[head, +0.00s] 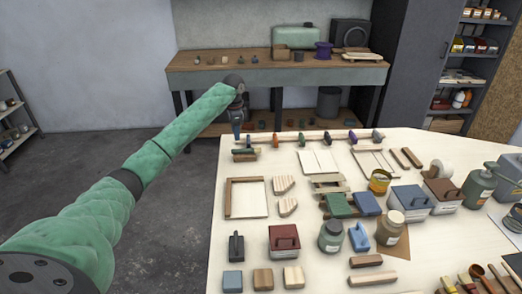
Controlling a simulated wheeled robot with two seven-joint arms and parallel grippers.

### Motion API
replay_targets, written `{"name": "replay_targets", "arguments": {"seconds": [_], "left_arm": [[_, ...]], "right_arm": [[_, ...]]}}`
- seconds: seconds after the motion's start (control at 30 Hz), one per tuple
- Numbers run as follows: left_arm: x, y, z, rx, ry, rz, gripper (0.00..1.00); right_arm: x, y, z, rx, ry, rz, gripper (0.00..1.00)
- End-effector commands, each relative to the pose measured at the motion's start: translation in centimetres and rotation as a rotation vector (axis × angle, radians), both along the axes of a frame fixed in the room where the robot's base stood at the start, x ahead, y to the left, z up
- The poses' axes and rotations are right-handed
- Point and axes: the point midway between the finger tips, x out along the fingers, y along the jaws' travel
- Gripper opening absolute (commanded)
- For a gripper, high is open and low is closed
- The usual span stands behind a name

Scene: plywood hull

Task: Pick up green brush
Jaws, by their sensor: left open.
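My left arm reaches in from the left, and its gripper (237,133) points down over the far left corner of the plywood table (231,221). The gripper is open, and no object shows between its fingers. A small dark green item (244,151) lies on the tabletop just below and in front of the fingertips; it may be a brush, but it is too small to tell. My right gripper is not in view.
A wooden strip with several coloured pieces (325,137) runs along the table's far edge. A wooden frame (228,199), a red box (284,241), jars and blocks crowd the table. A workbench (277,75) stands behind. The floor at left is clear.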

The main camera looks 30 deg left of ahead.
Motion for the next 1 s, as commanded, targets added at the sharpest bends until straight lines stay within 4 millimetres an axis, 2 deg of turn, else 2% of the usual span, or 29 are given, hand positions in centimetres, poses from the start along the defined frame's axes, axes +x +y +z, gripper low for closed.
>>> {"name": "replay_targets", "arguments": {"seconds": [0.33, 0.53, 1.0], "left_arm": [[-0.7, -0.5, 0.0, -0.028, 0.038, -0.182, 0.45], [-0.7, -0.5, -0.8, -0.027, 0.040, -0.210, 0.45], [-0.5, -0.7, -4.0, -0.027, 0.040, -0.209, 0.45]], "right_arm": [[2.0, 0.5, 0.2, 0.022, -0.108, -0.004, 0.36], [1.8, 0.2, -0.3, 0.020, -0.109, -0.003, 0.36], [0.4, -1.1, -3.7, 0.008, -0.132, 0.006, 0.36]]}}
